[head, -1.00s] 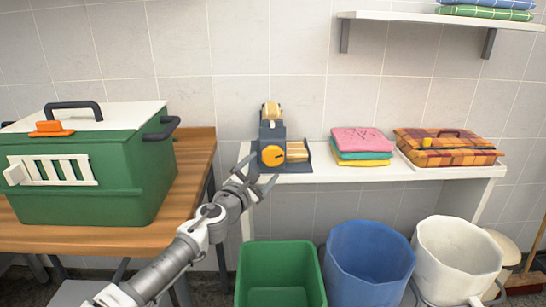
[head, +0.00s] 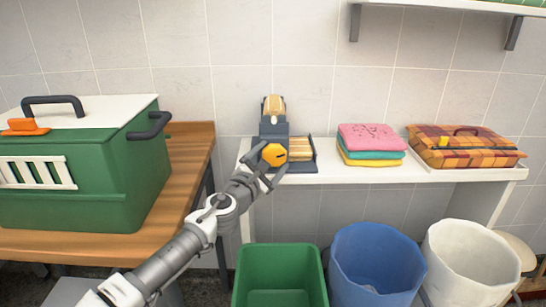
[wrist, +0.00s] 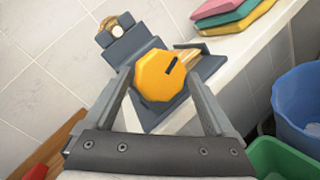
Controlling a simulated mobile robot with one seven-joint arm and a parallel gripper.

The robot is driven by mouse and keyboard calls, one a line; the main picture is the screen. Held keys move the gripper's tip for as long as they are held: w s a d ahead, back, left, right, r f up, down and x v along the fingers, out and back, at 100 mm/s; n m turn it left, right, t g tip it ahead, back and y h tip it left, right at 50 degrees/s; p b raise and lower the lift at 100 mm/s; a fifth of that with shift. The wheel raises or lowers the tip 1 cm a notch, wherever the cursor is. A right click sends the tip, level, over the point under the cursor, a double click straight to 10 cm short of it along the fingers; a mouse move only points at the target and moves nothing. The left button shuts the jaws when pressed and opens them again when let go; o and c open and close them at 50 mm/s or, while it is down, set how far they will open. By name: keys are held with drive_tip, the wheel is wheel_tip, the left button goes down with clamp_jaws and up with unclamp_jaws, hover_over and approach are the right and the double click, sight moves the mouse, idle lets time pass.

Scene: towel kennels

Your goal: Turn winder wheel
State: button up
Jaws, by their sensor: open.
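The winder (head: 274,127) is a dark grey machine with a roll on top, standing at the left end of the white wall table. Its orange-yellow faceted wheel (head: 273,154) faces me; in the wrist view the wheel (wrist: 158,78) shows a dark slot mark toward its upper right. My gripper (head: 272,166) is at the wheel's front. In the wrist view my gripper (wrist: 160,90) is open, with one finger left of the wheel and one right of it. I cannot tell whether either finger touches the wheel.
Folded towels (head: 371,144) and a plaid case (head: 465,147) sit farther right on the white table (head: 400,173). A green kennel (head: 85,165) stands on a wooden table at left. Green (head: 280,275), blue (head: 375,265) and white (head: 470,262) bins stand below.

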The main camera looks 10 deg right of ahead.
idle(0.3)
drive_tip(key=c, duration=1.1)
drive_tip(key=shift+r, duration=0.1)
drive_tip(key=shift+p, duration=0.3)
